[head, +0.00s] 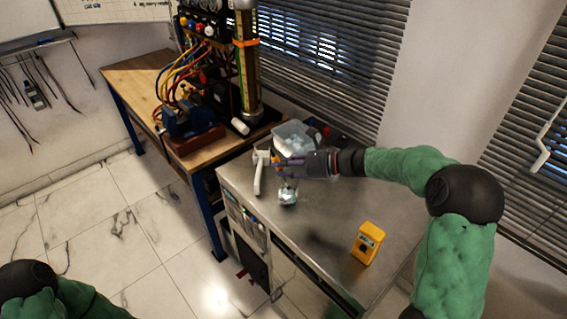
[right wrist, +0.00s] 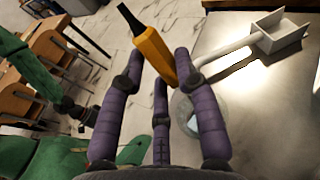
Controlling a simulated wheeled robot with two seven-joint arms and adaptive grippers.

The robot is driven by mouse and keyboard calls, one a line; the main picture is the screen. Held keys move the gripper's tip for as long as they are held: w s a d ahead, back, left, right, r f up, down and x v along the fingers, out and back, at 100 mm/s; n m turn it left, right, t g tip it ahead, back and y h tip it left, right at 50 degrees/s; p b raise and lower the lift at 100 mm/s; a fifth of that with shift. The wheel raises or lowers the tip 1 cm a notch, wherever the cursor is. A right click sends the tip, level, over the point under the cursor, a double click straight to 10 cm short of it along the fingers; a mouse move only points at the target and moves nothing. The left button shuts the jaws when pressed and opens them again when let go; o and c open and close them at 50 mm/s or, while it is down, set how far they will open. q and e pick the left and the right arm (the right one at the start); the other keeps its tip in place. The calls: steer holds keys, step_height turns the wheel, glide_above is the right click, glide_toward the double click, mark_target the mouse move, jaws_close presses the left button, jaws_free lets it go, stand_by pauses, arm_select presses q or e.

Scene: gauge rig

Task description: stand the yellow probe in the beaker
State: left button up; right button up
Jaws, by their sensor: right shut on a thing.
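My right gripper (head: 287,165), with purple fingers, is shut on the yellow probe (head: 275,160) above the steel bench. In the right wrist view the probe (right wrist: 153,52) is held between the fingers, with its black tip pointing away from the palm. The clear glass beaker (head: 288,195) stands on the bench just below the gripper. It also shows in the right wrist view (right wrist: 182,106), partly hidden behind the fingers. The probe appears outside the beaker. My left arm shows at the bottom left of the head view, but its gripper is out of frame.
A white scoop-like holder (head: 258,178) lies just left of the beaker. A clear plastic bin (head: 293,138) stands behind the gripper. A yellow meter (head: 367,243) stands at the front right of the bench (head: 325,222). The bench between meter and beaker is clear.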

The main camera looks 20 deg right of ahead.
steer(key=shift+f+b, duration=1)
steer(key=shift+f, duration=1.4)
steer(key=o, duration=1.1)
steer(key=v, duration=1.2)
steer(key=shift+r, duration=0.1)
